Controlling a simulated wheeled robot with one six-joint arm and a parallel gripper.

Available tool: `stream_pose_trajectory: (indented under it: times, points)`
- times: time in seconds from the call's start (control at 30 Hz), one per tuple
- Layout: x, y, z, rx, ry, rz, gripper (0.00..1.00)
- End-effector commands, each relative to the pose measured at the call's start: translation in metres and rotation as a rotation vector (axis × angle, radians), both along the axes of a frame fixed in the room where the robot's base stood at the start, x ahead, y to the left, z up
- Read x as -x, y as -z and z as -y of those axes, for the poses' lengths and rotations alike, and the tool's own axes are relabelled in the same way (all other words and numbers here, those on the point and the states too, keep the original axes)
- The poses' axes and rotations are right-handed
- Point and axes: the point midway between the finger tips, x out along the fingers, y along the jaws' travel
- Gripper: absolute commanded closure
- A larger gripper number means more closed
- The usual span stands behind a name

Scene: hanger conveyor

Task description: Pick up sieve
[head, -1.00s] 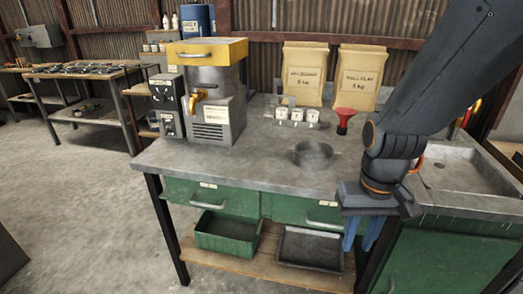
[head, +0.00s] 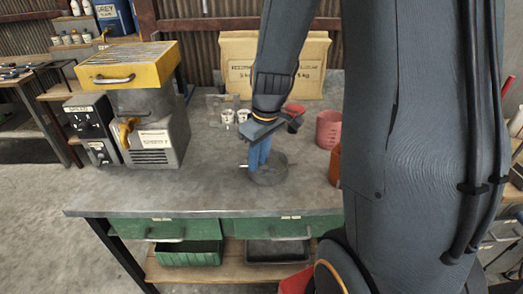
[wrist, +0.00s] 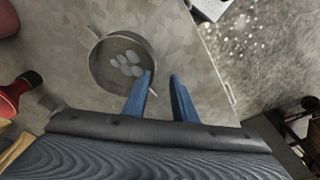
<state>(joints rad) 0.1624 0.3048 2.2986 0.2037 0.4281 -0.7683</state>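The sieve (head: 268,174) is a shallow round grey pan lying on the metal workbench top. In the wrist view the sieve (wrist: 122,62) is left of centre, with several pale oval shapes inside it and small tabs at its rim. My gripper (head: 258,156) has blue fingers pointing down at the sieve's left rear part in the head view. In the wrist view my gripper (wrist: 162,80) is open, with a clear gap between the fingers. One finger overlaps the sieve's rim; the other is outside it. I cannot tell whether they touch.
A yellow-topped machine (head: 145,110) stands at the bench's left. Small white cups (head: 228,116), a red funnel (head: 294,110), a pink cup (head: 329,130) and paper bags (head: 275,62) stand behind the sieve. The bench front is clear. My arm hides the right side.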

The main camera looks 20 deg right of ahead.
Motion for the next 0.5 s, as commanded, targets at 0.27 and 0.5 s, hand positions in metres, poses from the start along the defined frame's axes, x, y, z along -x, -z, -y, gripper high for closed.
stream_pose_trajectory:
  times: [0.27, 0.5]
  points:
    - [-0.007, 0.015, 0.0, 0.001, -0.03, 0.004, 0.75]
    - [-0.01, 0.03, -0.002, 0.002, -0.033, 0.005, 0.75]
